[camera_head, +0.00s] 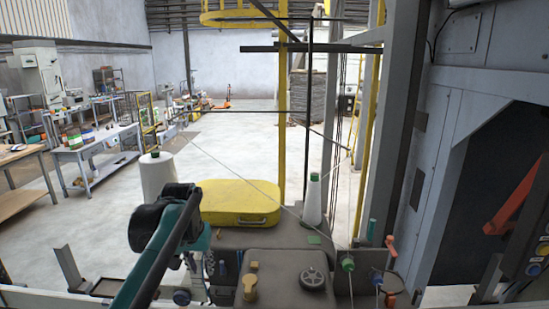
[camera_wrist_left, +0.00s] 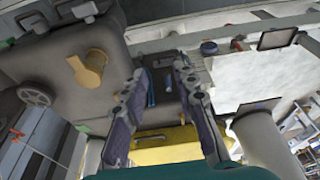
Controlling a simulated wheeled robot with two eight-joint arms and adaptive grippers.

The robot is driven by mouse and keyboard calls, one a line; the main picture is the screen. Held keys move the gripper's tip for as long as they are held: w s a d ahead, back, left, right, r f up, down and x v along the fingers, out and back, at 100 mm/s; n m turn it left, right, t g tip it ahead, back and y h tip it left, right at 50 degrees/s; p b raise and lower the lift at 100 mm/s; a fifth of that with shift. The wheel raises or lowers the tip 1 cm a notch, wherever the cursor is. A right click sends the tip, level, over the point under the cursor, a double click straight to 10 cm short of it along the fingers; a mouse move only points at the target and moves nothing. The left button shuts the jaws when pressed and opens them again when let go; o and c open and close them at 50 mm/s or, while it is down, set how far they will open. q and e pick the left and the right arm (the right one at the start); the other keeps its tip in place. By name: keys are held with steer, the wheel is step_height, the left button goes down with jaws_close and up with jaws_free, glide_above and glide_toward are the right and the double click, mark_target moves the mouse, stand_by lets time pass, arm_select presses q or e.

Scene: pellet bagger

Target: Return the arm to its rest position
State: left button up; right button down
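My left arm (camera_head: 160,255), teal and black, comes in from the lower left in the head view and is bent over the near left side of the grey machine. My left gripper hangs low beside the machine, partly behind the arm. In the left wrist view its two fingers (camera_wrist_left: 162,78) are spread apart with nothing held between them. Past the fingers lie the machine's grey side and the yellow cover (camera_wrist_left: 155,150). My right arm and gripper do not show.
The grey machine (camera_head: 275,267) carries a yellow cover (camera_head: 240,202) and a dark handwheel (camera_head: 313,278). A white thread cone (camera_head: 158,178) stands left, another (camera_head: 312,200) right. Thread runs across. A grey frame post (camera_head: 395,120) stands right.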

arm_select(q)
steer(key=s+d+f+t+b, duration=0.1)
steer(key=s+f+t+b, duration=0.3)
steer(key=s+f+b, duration=0.7)
steer(key=s+f, duration=1.2)
steer(key=f, duration=0.2)
steer(key=shift+s+d, duration=0.2)
steer(key=shift+o, duration=0.3)
steer(key=shift+f, duration=0.1)
